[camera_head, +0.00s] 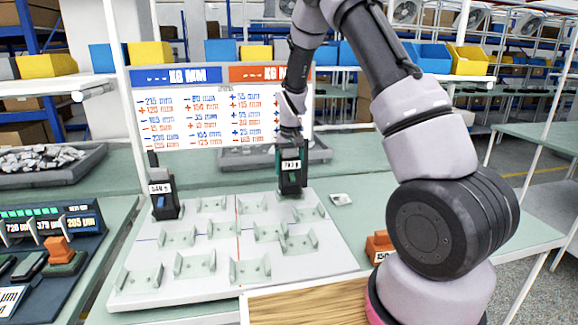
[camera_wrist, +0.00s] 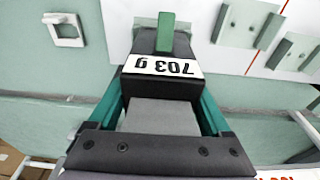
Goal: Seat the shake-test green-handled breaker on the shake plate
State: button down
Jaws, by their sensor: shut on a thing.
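My gripper (camera_head: 291,150) is shut on a black breaker (camera_head: 292,181) with a white 703 g label, holding it upright over the far right part of the white shake plate (camera_head: 140,272). In the wrist view the breaker's green handle (camera_wrist: 165,32) shows beyond the label, and the green fingers of my gripper (camera_wrist: 160,92) flank the body. I cannot tell whether its base touches the plate; any holder under it is hidden. The plate carries several pale upright-walled holders (camera_head: 194,265), which look empty. Red and blue lines cross the plate.
A black breaker (camera_head: 164,202) with a blue handle stands at the plate's far left. A dark display unit (camera_head: 60,270) is on the left. A white square piece (camera_head: 341,199) lies beside the plate. A printed board (camera_head: 215,105) stands behind.

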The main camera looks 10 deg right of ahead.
jog(key=shift+f, duration=1.05)
grip_release()
jog(key=r, duration=0.3)
jog(key=s+r, duration=0.1)
jog(key=r, duration=0.6)
jog(key=shift+s+r, duration=0.3)
jog(key=shift+r, duration=0.05)
